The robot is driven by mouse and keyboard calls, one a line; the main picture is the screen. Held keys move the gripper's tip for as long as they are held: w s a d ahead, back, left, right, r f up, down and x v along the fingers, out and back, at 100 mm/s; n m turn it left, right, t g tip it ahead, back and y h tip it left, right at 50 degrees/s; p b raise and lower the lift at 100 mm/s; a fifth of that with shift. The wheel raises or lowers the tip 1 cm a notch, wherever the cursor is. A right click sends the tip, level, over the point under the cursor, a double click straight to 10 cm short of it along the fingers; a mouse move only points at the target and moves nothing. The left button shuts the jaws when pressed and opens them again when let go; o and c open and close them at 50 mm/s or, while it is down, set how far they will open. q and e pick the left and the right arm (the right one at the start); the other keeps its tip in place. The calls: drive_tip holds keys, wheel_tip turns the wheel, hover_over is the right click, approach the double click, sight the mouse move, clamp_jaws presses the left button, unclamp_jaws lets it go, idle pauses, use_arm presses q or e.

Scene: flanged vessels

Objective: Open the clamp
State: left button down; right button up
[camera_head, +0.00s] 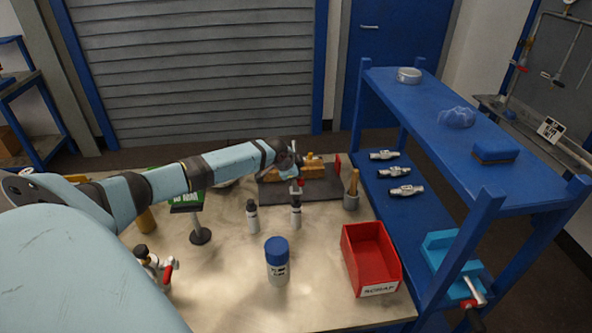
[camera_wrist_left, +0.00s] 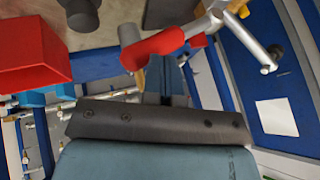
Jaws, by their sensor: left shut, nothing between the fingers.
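My left arm reaches in from the left in the head view. Its gripper (camera_head: 297,172) is shut and empty at the front edge of a dark plate (camera_head: 320,192). On this plate stands a brass-coloured assembly (camera_head: 312,166), partly hidden by my gripper. The clamp's jaws cannot be made out here. The left wrist view shows a silver bar with a red sleeve (camera_wrist_left: 152,47), which looks like a handle, close to the camera. I cannot tell whether my gripper touches it. My right gripper is not in view.
Two small bottles (camera_head: 253,216) and a blue-capped jar (camera_head: 277,262) stand in front of the plate. A red scrap bin (camera_head: 370,258) is at the right, beside a blue shelf (camera_head: 440,115). A red-handled fitting (camera_head: 158,267) stands at the left.

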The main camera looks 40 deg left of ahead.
use_arm(q)
drive_tip(key=shift+s+d+f, duration=0.2)
drive_tip(key=shift+d+f, duration=0.05)
drive_tip(key=shift+f, duration=0.5)
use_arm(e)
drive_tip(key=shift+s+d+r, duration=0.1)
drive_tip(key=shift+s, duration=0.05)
